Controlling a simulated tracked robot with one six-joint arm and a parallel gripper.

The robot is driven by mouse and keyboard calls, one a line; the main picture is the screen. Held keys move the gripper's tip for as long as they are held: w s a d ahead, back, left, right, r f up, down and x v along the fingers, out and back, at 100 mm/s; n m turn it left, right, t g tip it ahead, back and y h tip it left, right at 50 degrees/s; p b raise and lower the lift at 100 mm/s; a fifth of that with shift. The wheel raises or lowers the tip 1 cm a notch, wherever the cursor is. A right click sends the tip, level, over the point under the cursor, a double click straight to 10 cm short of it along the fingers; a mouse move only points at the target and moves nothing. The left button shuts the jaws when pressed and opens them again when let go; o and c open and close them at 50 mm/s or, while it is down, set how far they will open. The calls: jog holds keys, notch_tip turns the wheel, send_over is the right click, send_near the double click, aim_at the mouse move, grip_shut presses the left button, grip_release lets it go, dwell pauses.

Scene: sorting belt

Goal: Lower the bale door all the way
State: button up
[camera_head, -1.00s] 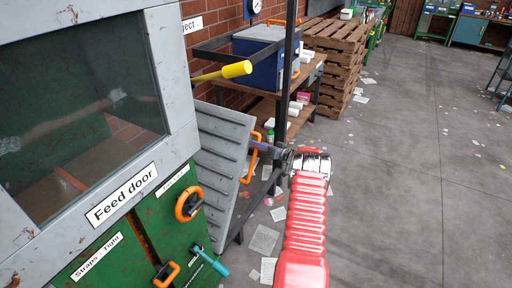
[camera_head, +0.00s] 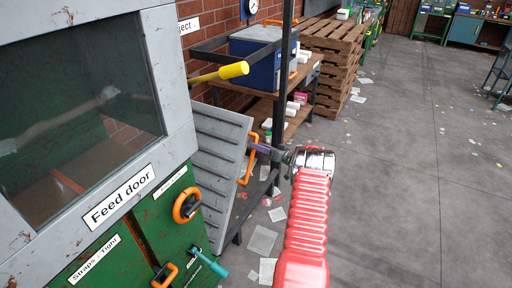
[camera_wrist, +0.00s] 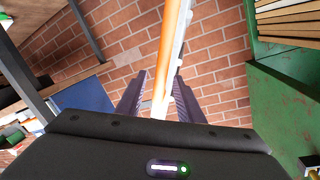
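The bale door (camera_head: 217,165) appears to be the grey ribbed panel at the side of the green machine (camera_head: 95,262), tilted out from it. An orange handle (camera_head: 251,160) stands on its outer face. My gripper (camera_head: 262,148) is at this handle, at the end of my red arm. In the wrist view, the orange bar (camera_wrist: 165,60) passes between the two dark fingers (camera_wrist: 160,85). Brick shows between the left finger and the bar, so the fingers look open around it. The pale strip beside the bar may be the door's edge. Contact with the right finger is unclear.
A yellow-ended lever (camera_head: 232,70) sticks out above the panel. A shelf with a blue box (camera_head: 262,62) stands behind, with stacked pallets (camera_head: 335,45) beyond. An orange ring handle (camera_head: 186,206) and teal handle (camera_head: 215,266) are on the machine. Open floor (camera_head: 420,180) lies right.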

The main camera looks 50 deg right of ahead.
jog(key=s+d+r, duration=0.1)
jog(key=s, duration=1)
jog(key=shift+s, duration=0.15)
jog(key=shift+c, duration=0.4)
